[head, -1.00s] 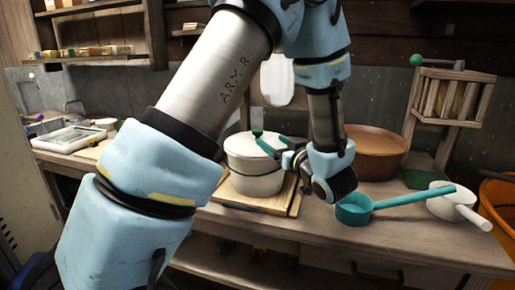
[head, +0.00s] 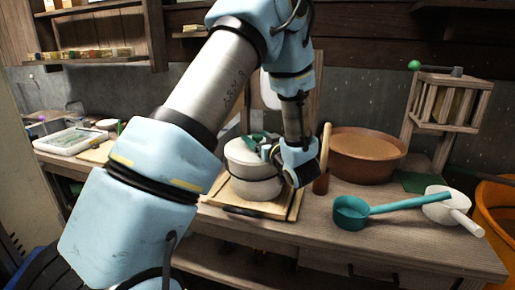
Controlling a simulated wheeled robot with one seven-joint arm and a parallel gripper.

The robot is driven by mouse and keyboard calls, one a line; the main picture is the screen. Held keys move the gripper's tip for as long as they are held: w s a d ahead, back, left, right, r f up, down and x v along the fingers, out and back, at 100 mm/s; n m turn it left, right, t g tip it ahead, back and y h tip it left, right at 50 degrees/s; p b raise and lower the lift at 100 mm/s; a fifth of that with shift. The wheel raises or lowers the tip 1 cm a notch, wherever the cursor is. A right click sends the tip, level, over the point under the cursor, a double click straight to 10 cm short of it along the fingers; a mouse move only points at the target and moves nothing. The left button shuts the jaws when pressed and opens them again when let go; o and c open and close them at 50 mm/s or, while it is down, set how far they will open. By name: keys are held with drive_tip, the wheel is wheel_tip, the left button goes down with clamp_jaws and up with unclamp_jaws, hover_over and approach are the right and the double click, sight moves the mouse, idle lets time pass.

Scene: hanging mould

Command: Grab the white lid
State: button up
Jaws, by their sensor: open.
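The white pot (head: 256,185) stands on a wooden board on the bench, partly behind my arm. The white lid (head: 238,152) lies on top of it, its right part covered by my gripper. My gripper (head: 262,145) is at the right side of the lid top, with its green fingers spread open. I cannot tell whether the fingers touch the lid. Nothing shows between them.
A brown basin (head: 366,158) stands to the right, with an upright wooden handle (head: 324,155) beside it. A teal ladle (head: 352,214) and a white scoop (head: 437,206) lie near the front. A slatted wooden press (head: 448,100) stands behind.

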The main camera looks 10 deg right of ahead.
drive_tip(key=shift+c, duration=0.3)
clamp_jaws()
idle(0.5)
